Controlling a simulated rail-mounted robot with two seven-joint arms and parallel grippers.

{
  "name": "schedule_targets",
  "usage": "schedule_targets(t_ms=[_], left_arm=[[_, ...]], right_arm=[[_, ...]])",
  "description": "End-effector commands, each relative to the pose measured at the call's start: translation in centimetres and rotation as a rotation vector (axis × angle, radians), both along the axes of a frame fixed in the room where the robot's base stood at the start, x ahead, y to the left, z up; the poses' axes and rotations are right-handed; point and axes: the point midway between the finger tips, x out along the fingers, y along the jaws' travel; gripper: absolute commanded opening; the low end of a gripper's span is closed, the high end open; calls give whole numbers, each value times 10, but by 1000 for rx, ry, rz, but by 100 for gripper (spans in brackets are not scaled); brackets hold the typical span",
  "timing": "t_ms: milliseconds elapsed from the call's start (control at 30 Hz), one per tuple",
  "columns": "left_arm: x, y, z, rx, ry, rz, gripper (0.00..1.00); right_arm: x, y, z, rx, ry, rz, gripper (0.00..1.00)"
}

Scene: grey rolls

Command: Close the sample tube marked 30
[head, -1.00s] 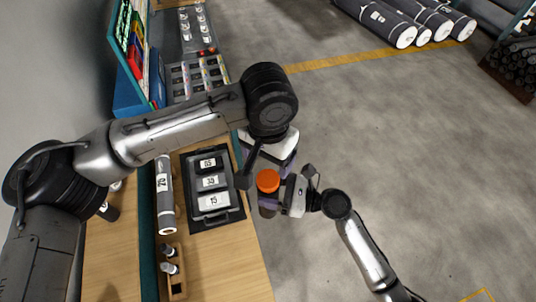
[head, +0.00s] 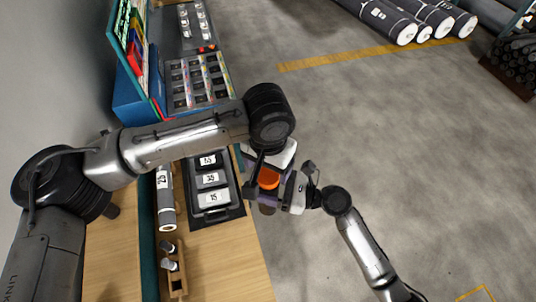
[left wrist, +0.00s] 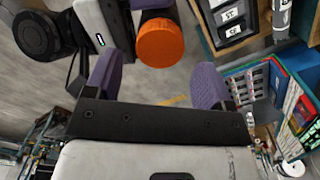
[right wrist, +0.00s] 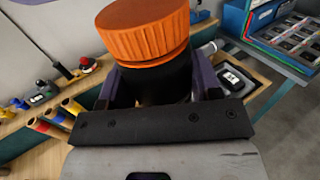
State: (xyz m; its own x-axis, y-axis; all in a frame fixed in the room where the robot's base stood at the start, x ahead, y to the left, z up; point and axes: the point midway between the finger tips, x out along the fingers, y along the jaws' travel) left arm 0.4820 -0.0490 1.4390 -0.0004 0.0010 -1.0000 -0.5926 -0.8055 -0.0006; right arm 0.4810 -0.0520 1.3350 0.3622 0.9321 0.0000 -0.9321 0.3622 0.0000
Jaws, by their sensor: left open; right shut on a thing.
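The tube, dark with an orange cap (head: 267,179), is held off the bench edge, above the floor side. My right gripper (head: 282,195) is shut on the tube's dark body (right wrist: 158,84), below the cap. The orange cap (right wrist: 145,30) sits on top of the tube and looks slightly tilted in the right wrist view. My left gripper (left wrist: 158,85) is open, its purple fingers apart, close to the cap; the cap (left wrist: 160,43) shows just beyond and between the fingertips. No number on the tube can be read.
A black tray (head: 227,208) with labelled grey blocks lies on the wooden bench (head: 228,262). A long grey roll (head: 166,205) and a small wooden rack (head: 177,285) are beside it. Farther back is a sample case (head: 200,84).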

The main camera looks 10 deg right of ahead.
Motion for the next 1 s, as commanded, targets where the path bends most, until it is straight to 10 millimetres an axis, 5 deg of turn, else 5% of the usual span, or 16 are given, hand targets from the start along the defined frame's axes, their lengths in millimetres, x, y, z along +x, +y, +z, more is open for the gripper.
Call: schedule_targets(t_ms=[300,733,1000], left_arm=[[0,0,-31,-1,1,0,76],[0,0,-36,-1,-1,0,76],[0,0,-36,-1,-1,0,51]], right_arm=[[0,0,1,1,0,0,0],[0,0,0,1,0,0,0],[0,0,0,1,0,0,0]])
